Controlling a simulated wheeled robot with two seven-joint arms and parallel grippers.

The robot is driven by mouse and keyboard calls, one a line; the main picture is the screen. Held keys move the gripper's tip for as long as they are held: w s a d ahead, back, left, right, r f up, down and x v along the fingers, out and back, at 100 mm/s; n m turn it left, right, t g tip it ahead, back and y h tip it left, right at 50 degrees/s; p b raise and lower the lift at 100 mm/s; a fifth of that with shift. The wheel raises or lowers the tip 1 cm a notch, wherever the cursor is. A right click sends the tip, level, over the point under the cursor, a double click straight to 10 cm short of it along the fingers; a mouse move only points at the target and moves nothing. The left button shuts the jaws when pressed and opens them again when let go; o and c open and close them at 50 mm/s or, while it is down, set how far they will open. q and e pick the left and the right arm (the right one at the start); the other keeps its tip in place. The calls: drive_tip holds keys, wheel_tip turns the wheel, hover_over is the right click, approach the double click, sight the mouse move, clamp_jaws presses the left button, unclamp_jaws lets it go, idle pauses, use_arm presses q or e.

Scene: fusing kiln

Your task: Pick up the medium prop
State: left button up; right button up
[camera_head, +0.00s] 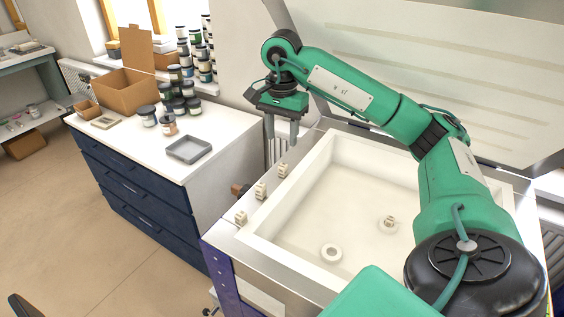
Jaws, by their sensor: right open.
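Several small cream props show at the kiln. One prop (241,218), a second prop (260,191) and a third prop (283,170) stand in a row on the kiln's left rim. Another small prop (389,219) stands on a round white piece inside the kiln. Their sizes look close, and I cannot tell which one is the medium prop. My right gripper (282,137) is open and empty, fingers pointing down, above the far end of the row and apart from the props. My left gripper is out of view.
The open kiln (345,190) has a pale floor with a white ring (331,253) on it. Its raised lid (440,70) stands behind. A white-topped drawer cabinet (150,165) to the left holds a grey tray (188,149), jars (168,124) and a cardboard box (127,92).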

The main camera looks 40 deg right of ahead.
hover_over(283, 165)
drive_tip(key=f, duration=0.5)
drive_tip(key=shift+s+a+p, duration=0.3)
drive_tip(key=shift+a, duration=0.1)
drive_tip(key=shift+f, duration=0.5)
drive_tip(key=shift+w+d+f, duration=0.1)
drive_tip(key=shift+f, duration=0.25)
drive_tip(key=f, duration=0.1)
drive_tip(key=f+p, duration=0.1)
drive_tip(key=f, duration=0.1)
drive_tip(key=shift+w+d+f, duration=0.2)
drive_tip(key=shift+d+f, duration=0.1)
drive_tip(key=shift+f, duration=0.35)
drive_tip(key=shift+c, duration=0.3)
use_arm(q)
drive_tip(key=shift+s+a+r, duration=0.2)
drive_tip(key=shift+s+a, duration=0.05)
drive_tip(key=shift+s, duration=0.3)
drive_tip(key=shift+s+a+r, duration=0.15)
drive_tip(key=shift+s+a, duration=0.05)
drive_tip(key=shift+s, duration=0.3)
use_arm(e)
clamp_jaws()
